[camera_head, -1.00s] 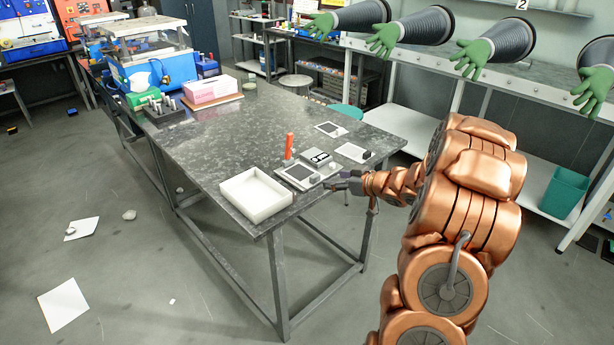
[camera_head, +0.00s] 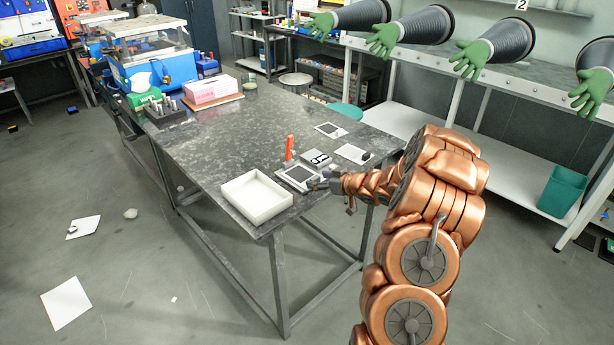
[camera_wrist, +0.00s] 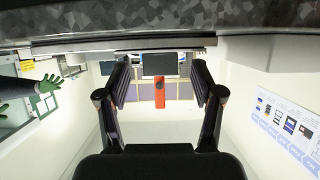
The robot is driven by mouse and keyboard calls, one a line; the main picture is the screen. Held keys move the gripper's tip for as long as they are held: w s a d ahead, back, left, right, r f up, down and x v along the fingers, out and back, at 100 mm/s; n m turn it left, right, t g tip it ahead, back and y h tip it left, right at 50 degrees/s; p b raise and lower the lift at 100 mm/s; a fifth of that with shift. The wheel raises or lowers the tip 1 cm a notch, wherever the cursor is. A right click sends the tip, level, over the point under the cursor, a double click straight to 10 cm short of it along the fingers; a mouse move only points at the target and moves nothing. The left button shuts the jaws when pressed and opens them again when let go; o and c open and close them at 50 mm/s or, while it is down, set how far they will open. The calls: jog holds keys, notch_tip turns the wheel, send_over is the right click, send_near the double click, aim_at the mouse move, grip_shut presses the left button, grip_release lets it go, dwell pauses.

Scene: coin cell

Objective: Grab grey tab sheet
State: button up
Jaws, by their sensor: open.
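My gripper (camera_head: 316,184) is open at the near right part of the grey table, low beside a pale flat holder with a dark grey square (camera_head: 298,174). I cannot tell which flat piece is the grey tab sheet; a white card with a dark square (camera_head: 330,129) and another white card (camera_head: 351,152) lie farther back. In the wrist view the open fingers (camera_wrist: 160,68) have nothing gripped between them. The wrist view looks upside down, with the table edge along the top. An orange-red cylinder (camera_wrist: 160,93) shows beyond the fingers.
The orange-red cylinder (camera_head: 289,148) stands upright behind the holder. A small grey-and-black device (camera_head: 316,158) sits near it. A white open tray (camera_head: 257,197) lies left of my gripper at the table's front corner. The table's middle (camera_head: 235,135) is clear.

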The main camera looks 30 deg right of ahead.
jog(key=shift+w+f, duration=0.1)
jog(key=shift+w, duration=0.05)
jog(key=c, duration=1.1)
